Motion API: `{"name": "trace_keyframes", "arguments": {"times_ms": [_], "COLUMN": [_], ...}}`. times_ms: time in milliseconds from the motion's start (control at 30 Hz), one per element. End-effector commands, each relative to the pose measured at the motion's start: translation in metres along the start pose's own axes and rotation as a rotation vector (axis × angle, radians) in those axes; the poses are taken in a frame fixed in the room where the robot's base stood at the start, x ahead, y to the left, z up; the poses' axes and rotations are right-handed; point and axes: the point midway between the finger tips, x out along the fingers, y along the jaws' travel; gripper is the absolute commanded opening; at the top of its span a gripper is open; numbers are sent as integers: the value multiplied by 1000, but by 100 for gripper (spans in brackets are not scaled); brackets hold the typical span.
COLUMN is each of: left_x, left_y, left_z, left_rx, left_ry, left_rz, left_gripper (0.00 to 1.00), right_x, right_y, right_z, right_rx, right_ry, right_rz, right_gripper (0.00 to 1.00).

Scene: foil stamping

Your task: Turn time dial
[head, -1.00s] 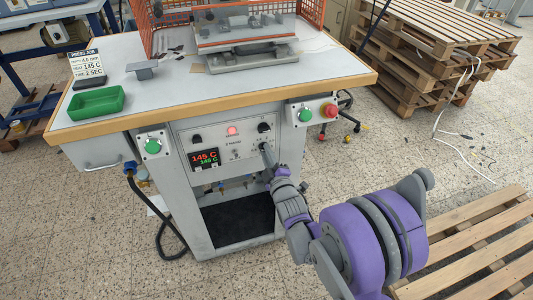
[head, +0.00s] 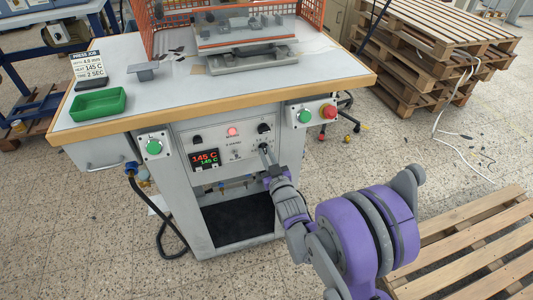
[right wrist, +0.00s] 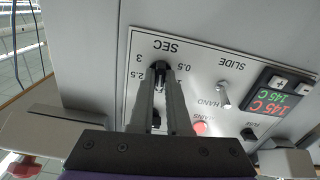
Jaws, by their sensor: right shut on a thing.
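The time dial (right wrist: 160,70) is a small black knob on the grey control panel, with "SEC" and numbers such as 0.5, 2.5 and 3 around it in the right wrist view. My right gripper (right wrist: 160,76) is shut on the dial, one finger on each side. In the head view the right gripper (head: 264,151) reaches the panel's right part from the lower right, and its fingers cover the dial. The exact pointer setting cannot be read. A job card (head: 87,64) on the bench top reads heat 145 C, time 2 sec. My left gripper is not in view.
Close by on the panel are a slide/hand toggle (right wrist: 223,96), a red lamp (right wrist: 200,128) and a temperature display (head: 205,159). Green (head: 305,116) and red (head: 329,111) buttons sit on a box to the upper right. A pallet (head: 480,245) lies on the floor right of my arm.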

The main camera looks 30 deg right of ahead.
Motion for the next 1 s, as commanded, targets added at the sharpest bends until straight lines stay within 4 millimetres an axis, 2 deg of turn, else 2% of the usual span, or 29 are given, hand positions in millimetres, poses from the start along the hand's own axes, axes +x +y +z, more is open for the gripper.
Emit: {"name": "trace_keyframes", "arguments": {"times_ms": [200,500,1000], "left_x": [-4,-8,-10], "left_y": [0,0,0], "left_z": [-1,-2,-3], "left_rx": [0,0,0], "left_ry": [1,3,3], "left_rz": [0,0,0], "left_gripper": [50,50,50], "right_x": [0,0,0], "right_y": [0,0,0], "right_z": [0,0,0], "right_rx": [195,398,511], "right_ry": [-1,-1,-1], "right_rz": [0,0,0], "right_gripper": [0,0,0]}}
